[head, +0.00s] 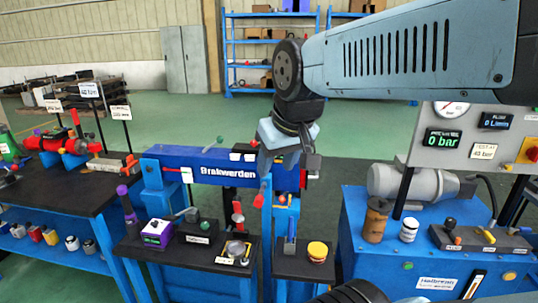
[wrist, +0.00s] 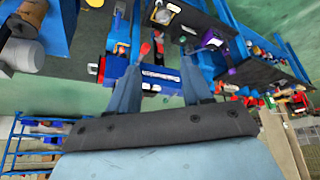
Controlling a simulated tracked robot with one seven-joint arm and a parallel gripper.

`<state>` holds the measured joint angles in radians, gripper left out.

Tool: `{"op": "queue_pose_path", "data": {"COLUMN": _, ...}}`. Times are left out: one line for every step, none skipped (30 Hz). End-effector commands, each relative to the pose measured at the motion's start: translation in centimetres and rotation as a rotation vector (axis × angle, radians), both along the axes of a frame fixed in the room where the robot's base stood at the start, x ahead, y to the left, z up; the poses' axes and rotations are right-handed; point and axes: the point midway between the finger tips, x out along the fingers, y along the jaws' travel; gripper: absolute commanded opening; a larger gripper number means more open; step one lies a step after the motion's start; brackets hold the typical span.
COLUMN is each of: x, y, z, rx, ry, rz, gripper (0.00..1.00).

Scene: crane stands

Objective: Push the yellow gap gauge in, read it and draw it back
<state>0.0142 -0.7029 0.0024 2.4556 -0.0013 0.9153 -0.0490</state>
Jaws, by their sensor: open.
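My gripper (head: 288,168) hangs in front of the right end of the blue beam (head: 215,160) lettered "Brakwerden". In the wrist view its two fingers (wrist: 158,68) are spread with nothing held between them; the beam (wrist: 158,86) shows behind them. I cannot pick out the yellow gap gauge for certain. A round yellow and red piece (head: 317,251) sits on the small black shelf below and right of my gripper, but I cannot tell whether it is the gauge. My gripper hides part of the beam's end.
A black bench (head: 66,190) with red tools stands left. A purple box (head: 157,233) and a dark box (head: 197,231) stand on the middle shelf. Right, a blue pump unit (head: 395,262) carries a grey motor and gauge panel reading 0 bar.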

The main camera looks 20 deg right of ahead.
Motion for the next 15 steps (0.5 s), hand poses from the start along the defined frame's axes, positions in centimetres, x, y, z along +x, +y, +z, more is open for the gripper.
{"op": "queue_pose_path", "data": {"x": 1.1, "y": -0.2, "z": 0.5, "rx": -0.012, "ry": 0.014, "rz": 0.016, "gripper": 0.49}}
{"op": "queue_pose_path", "data": {"x": 1.8, "y": -0.4, "z": 1.0, "rx": -0.022, "ry": 0.021, "rz": 0.027, "gripper": 0.49}}
{"op": "queue_pose_path", "data": {"x": 2.8, "y": -0.6, "z": 1.5, "rx": -0.036, "ry": 0.033, "rz": 0.045, "gripper": 0.49}}
{"op": "queue_pose_path", "data": {"x": 3.7, "y": -0.9, "z": 1.9, "rx": -0.046, "ry": 0.043, "rz": 0.06, "gripper": 0.49}}
{"op": "queue_pose_path", "data": {"x": 4.6, "y": -1.1, "z": 2.3, "rx": -0.057, "ry": 0.053, "rz": 0.075, "gripper": 0.49}}
{"op": "queue_pose_path", "data": {"x": 5.7, "y": -1.4, "z": 2.8, "rx": -0.071, "ry": 0.066, "rz": 0.097, "gripper": 0.49}}
{"op": "queue_pose_path", "data": {"x": 6.6, "y": -1.6, "z": 3.1, "rx": -0.081, "ry": 0.076, "rz": 0.112, "gripper": 0.49}}
{"op": "queue_pose_path", "data": {"x": 7.5, "y": -1.9, "z": 3.4, "rx": -0.091, "ry": 0.085, "rz": 0.129, "gripper": 0.49}}
{"op": "queue_pose_path", "data": {"x": 8.7, "y": -2.2, "z": 3.8, "rx": -0.103, "ry": 0.1, "rz": 0.151, "gripper": 0.49}}
{"op": "queue_pose_path", "data": {"x": 9.6, "y": -2.5, "z": 4.1, "rx": -0.113, "ry": 0.11, "rz": 0.168, "gripper": 0.49}}
{"op": "queue_pose_path", "data": {"x": 10.6, "y": -2.8, "z": 4.3, "rx": -0.121, "ry": 0.12, "rz": 0.184, "gripper": 0.49}}
{"op": "queue_pose_path", "data": {"x": 11.8, "y": -3.2, "z": 4.5, "rx": -0.133, "ry": 0.133, "rz": 0.206, "gripper": 0.49}}
{"op": "queue_pose_path", "data": {"x": 12.7, "y": -3.5, "z": 4.7, "rx": -0.14, "ry": 0.143, "rz": 0.223, "gripper": 0.49}}
{"op": "queue_pose_path", "data": {"x": 13.7, "y": -3.9, "z": 4.9, "rx": -0.148, "ry": 0.154, "rz": 0.24, "gripper": 0.49}}
{"op": "queue_pose_path", "data": {"x": 14.9, "y": -4.4, "z": 5.0, "rx": -0.158, "ry": 0.166, "rz": 0.263, "gripper": 0.49}}
